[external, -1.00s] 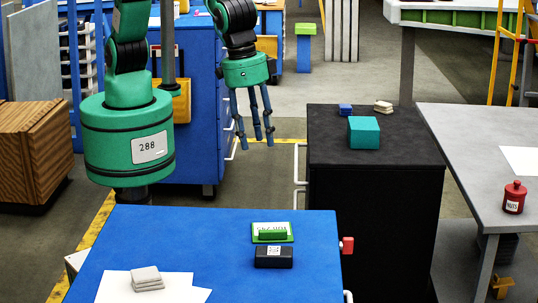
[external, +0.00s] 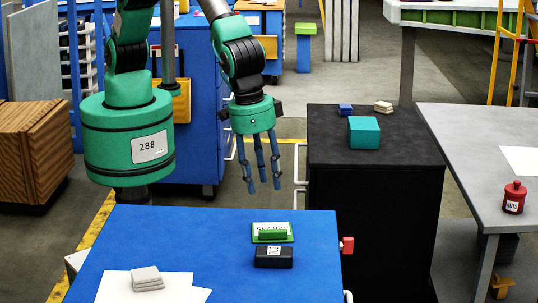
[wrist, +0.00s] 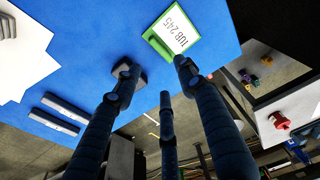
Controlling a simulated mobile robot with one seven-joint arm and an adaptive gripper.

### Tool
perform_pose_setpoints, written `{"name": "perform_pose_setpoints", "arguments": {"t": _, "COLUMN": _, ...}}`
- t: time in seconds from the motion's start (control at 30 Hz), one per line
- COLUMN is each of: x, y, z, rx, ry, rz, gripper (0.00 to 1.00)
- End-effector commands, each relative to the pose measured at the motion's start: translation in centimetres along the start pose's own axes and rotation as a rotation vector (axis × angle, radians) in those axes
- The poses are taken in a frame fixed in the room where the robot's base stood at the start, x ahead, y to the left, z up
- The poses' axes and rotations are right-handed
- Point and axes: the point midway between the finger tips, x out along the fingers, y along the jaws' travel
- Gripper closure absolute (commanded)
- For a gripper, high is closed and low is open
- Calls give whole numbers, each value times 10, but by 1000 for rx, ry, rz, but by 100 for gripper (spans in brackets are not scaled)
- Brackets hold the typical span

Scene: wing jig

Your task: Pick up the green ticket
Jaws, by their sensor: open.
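The green ticket (external: 272,239) lies on the blue tabletop, at the right of the far part of the bench. It has a white face with printed characters and a green bar along it. In the wrist view the ticket (wrist: 174,33) reads "TUB 245" and lies at top centre, just beyond the fingertips. My gripper (external: 262,183) has three blue fingers, spread and empty, pointing down. It hangs above and beyond the bench's far edge, behind the ticket. In the wrist view my gripper (wrist: 157,75) covers part of the tabletop.
A black block with a label (external: 274,258) sits close in front of the ticket. Grey pads (external: 147,279) rest on white paper at the left. A black cabinet (external: 375,220) stands to the right.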

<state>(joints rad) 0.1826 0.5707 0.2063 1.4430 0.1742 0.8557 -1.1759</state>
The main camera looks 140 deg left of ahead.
Motion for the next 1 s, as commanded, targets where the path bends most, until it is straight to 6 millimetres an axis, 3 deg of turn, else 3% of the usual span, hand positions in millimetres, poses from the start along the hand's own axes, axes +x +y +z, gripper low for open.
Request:
{"name": "perform_pose_setpoints", "arguments": {"t": 0.5, "x": 70, "y": 0, "z": 0, "rx": 0, "ry": -1, "rz": 0, "gripper": 59}}
{"name": "perform_pose_setpoints", "arguments": {"t": 0.7, "x": 80, "y": 0, "z": 0, "rx": 0, "ry": -1, "rz": -1, "gripper": 59}}
{"name": "perform_pose_setpoints", "arguments": {"t": 1.0, "x": 80, "y": 0, "z": 0, "rx": 0, "ry": 0, "rz": 0, "gripper": 59}}
